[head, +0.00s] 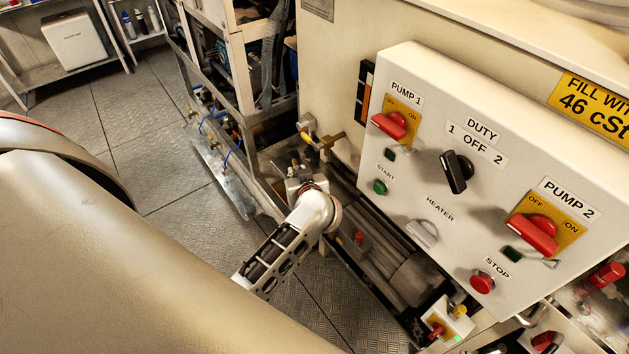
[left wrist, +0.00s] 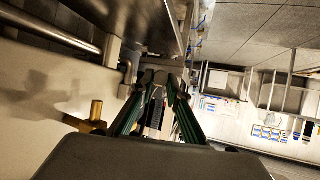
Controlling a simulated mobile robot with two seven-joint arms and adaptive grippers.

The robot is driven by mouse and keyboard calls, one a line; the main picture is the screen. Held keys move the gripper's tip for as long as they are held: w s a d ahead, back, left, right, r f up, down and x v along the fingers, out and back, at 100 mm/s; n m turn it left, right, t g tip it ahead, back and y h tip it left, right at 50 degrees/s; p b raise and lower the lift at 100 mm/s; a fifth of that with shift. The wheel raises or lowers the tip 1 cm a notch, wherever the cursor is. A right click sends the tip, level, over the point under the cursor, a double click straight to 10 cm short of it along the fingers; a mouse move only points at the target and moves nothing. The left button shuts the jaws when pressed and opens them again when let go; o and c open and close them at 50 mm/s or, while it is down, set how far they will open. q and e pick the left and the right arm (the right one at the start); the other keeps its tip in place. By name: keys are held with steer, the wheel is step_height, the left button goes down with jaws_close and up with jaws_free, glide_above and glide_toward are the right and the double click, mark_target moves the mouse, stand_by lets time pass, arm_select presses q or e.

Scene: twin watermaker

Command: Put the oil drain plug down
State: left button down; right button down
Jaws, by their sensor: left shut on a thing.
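My left gripper (head: 297,168) is low beside the oil unit, at the end of the white arm, and small in the head view. In the left wrist view its two green-edged fingers (left wrist: 160,78) converge at the tips. A small grey thing shows between the tips; I take it to be the oil drain plug (left wrist: 158,84), though its shape is unclear. The gripper is shut on it. In the head view the plug cannot be made out. My right gripper is not in view.
A brass valve (head: 326,142) sticks out just beyond the gripper; brass also shows at left in the wrist view (left wrist: 92,119). A cream control panel (head: 430,190) with red switches overhangs on the right. A metal frame (head: 235,75) stands behind. Open floor (head: 165,155) lies left.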

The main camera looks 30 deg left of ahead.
arm_select(q)
steer(key=w, duration=0.1)
steer(key=w+d, duration=0.1)
steer(key=w, duration=0.1)
steer(key=w+d, duration=0.1)
steer(key=w, duration=0.1)
steer(key=shift+w+d+b, duration=0.1)
steer(key=shift+w+b, duration=0.1)
steer(key=shift+b, duration=0.1)
step_height(320, 180, down, 3)
steer(key=shift+s+r+b, duration=0.15)
steer(key=shift+r+b, duration=0.05)
steer(key=shift+b, duration=0.15)
steer(key=shift+f, duration=0.4)
step_height(320, 180, down, 3)
steer(key=shift+f+b, duration=0.15)
steer(key=shift+b, duration=0.5)
steer(key=shift+f, duration=0.25)
steer(key=shift+f, duration=0.25)
